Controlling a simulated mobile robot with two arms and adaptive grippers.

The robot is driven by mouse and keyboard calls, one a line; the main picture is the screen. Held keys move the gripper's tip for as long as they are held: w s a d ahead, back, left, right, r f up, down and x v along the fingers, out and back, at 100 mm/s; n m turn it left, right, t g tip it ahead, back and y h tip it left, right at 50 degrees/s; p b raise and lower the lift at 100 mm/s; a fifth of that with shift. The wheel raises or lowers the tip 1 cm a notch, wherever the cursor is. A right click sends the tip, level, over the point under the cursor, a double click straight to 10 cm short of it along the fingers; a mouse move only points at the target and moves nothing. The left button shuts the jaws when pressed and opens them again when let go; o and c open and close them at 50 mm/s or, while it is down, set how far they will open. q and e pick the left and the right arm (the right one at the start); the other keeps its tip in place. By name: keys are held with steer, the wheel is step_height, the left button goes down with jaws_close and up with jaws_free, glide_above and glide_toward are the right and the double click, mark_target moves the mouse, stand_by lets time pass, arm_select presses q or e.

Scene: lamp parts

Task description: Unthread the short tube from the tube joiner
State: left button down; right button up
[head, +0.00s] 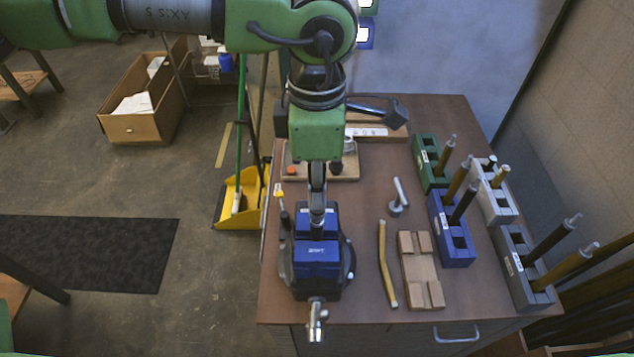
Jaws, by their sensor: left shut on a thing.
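My left gripper (317,207) points straight down over the blue vise (318,253) at the front left of the table. It is shut on a slim part standing upright at the back of the vise jaws, which I take to be the short tube. The fingers and the vise hide most of this part. The tube joiner cannot be made out; the vise jaws and gripper cover that spot. My right gripper is not in view.
Right of the vise lie a bent metal piece (397,197), a brass tube (387,263) and a wooden cradle (413,259). Green (427,152), blue (436,213) and grey (513,259) racks with upright tubes line the right side. A hammer (388,115) lies behind.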

arm_select(q)
steer(key=shift+f+n+b, duration=0.1)
steer(key=shift+n+b, duration=0.2)
steer(key=shift+b, duration=0.2)
steer(key=shift+n+b, duration=2.7)
steer(key=shift+n, duration=0.1)
steer(key=shift+r+n, duration=0.2)
steer(key=shift+n, duration=0.2)
steer(key=c, duration=2.1)
jaws_free()
